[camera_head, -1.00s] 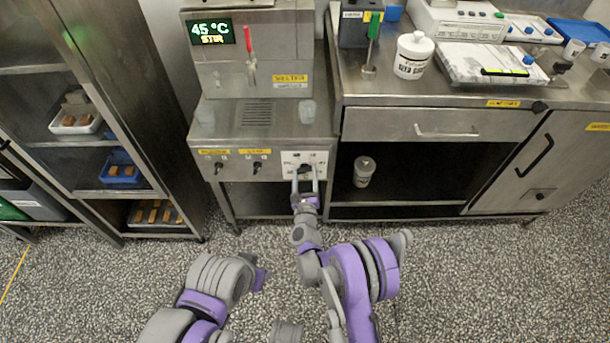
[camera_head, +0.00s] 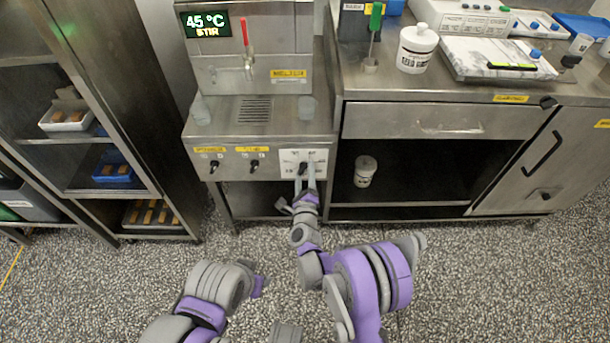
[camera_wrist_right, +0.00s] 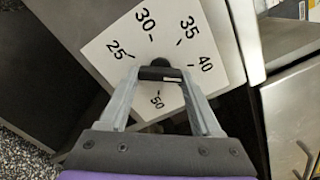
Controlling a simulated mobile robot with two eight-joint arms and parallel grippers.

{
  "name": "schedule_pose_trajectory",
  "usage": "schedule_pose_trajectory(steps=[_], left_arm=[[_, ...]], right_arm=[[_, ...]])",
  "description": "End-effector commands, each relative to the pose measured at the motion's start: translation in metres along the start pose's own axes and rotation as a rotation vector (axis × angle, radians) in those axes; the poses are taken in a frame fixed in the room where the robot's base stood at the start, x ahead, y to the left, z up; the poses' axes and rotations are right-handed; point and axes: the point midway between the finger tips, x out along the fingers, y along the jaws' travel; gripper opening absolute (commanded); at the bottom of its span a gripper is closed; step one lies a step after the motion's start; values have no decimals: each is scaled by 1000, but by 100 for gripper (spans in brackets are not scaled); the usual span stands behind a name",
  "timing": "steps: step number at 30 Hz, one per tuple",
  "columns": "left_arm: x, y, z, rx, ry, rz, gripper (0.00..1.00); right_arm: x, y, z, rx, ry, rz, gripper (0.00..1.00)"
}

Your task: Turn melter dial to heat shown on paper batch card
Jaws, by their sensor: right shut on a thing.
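The melter (camera_head: 250,75) is a steel unit at the back left with a display (camera_head: 206,24) reading 45 °C and STIR. Its dial plate (camera_head: 288,157) is white, at the right end of the front panel. In the right wrist view the plate (camera_wrist_right: 110,45) shows 25, 30, 35, 40 and 50 and looks tilted. My right gripper (camera_head: 304,172) is shut on the dark dial knob (camera_wrist_right: 160,73), one finger on each side. Which number the knob points to is unclear. My left arm is at the lower left; its gripper is not visible. I cannot make out a batch card.
Two other switches (camera_head: 214,166) sit left of the dial on the panel. A bench with a drawer (camera_head: 440,122) stands on the right, with a white tub (camera_head: 416,48) and a marble slab (camera_head: 480,70) on top. A shelf rack (camera_head: 110,100) stands left. The floor is clear.

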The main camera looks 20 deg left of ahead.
Motion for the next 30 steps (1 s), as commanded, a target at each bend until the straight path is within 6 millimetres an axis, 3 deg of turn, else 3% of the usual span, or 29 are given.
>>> schedule_pose_trajectory(steps=[30], left_arm=[[12,0,3,0,-3,0,45]], right_arm=[[0,-4,3,-964,0,0,9]])
